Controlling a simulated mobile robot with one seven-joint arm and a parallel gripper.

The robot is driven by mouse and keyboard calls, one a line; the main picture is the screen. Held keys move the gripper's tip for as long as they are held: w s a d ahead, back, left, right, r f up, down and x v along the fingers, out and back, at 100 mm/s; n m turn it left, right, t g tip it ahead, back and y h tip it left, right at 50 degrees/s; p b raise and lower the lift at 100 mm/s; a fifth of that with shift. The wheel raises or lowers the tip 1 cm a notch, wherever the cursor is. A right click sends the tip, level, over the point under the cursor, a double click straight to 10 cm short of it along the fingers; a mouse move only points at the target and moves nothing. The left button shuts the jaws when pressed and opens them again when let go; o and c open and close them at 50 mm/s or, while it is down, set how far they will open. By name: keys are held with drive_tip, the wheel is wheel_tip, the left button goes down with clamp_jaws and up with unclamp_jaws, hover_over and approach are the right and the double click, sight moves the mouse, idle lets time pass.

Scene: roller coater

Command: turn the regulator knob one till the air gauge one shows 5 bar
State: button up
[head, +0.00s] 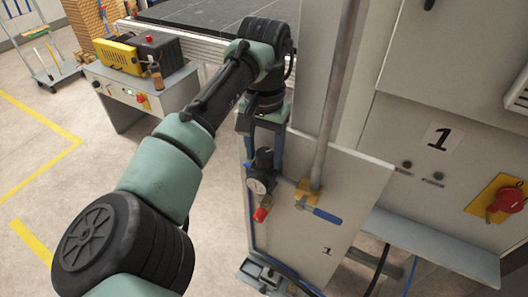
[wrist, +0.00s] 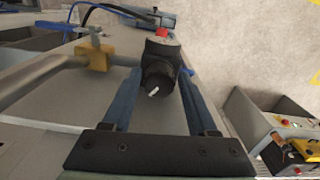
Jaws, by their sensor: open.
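The black regulator (head: 264,160) is mounted on the pale panel marked 1. Its knob (wrist: 155,88), dark with a small white mark on its end, faces the wrist camera. The round white air gauge (head: 257,186) sits just below the regulator; its needle is too small to read. My gripper (head: 263,146) points down from above the regulator. In the wrist view my gripper (wrist: 162,75) is open, its two blue fingers on either side of the knob. I cannot tell whether either finger touches it.
A red-ended fitting (head: 262,214) hangs below the gauge. A vertical grey pipe (head: 328,110) with a yellow fitting (head: 305,193) and blue valve handle (head: 327,215) stands close to the right. A rotary switch (head: 508,199) is at far right. Open floor lies left.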

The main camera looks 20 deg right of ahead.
sight(264, 153)
wheel_tip(264, 153, up, 13)
drive_tip(key=b, duration=0.2)
drive_tip(key=shift+f, duration=0.2)
drive_tip(key=shift+f, duration=0.1)
